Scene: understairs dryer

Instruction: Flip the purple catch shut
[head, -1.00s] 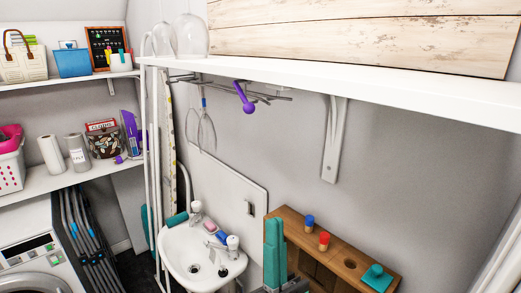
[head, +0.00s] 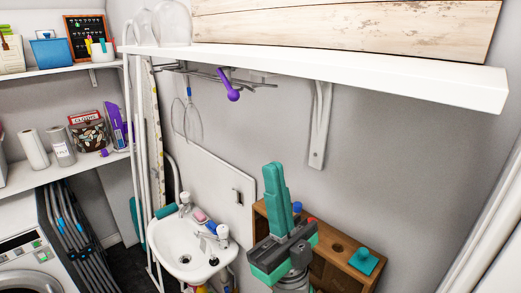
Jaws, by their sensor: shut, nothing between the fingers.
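The purple catch (head: 229,86) is a short lever with a round knob at its lower end. It hangs tilted at the wire rack (head: 205,75) under the white shelf, with the knob down and to the right. I cannot tell from its pose whether it is latched. My gripper (head: 274,167) has teal fingers pointing up, pressed together with nothing between them. It is below and to the right of the catch in the picture, clearly apart from it. It hides part of the wooden box behind it.
The white shelf (head: 400,78) and its bracket (head: 319,125) are above and right of my gripper. A whisk-like wire tool (head: 188,115) hangs under the rack. A sink (head: 185,250) is at lower left. The wooden box (head: 325,273) holds coloured knobs. Bare wall lies between gripper and catch.

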